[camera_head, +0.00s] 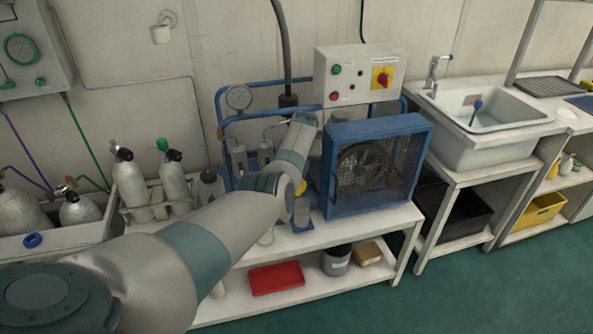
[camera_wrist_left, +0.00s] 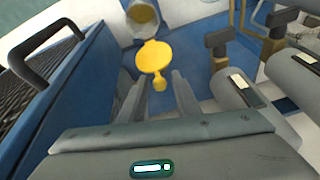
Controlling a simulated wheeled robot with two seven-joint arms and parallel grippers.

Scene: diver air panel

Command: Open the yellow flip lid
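The yellow flip lid (camera_wrist_left: 154,56) is a round disc with a small tab pointing towards my left gripper, seen in the left wrist view. In the head view a small patch of the lid (camera_head: 301,187) shows just right of my forearm, above a small cup. My left gripper (camera_wrist_left: 158,82) is open, with one finger on each side of the tab. Whether the fingers touch the tab, I cannot tell. In the head view my arm's end reaches beside the blue fan cage, and the fingers are hidden. My right gripper is not in view.
The blue fan cage (camera_head: 376,165) stands close on the right; it fills the left of the wrist view. Grey cylinders (camera_wrist_left: 235,88) with black-handled fittings stand close on the other side. A grey pot (camera_wrist_left: 143,14) is beyond the lid. A control box (camera_head: 358,76) is above.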

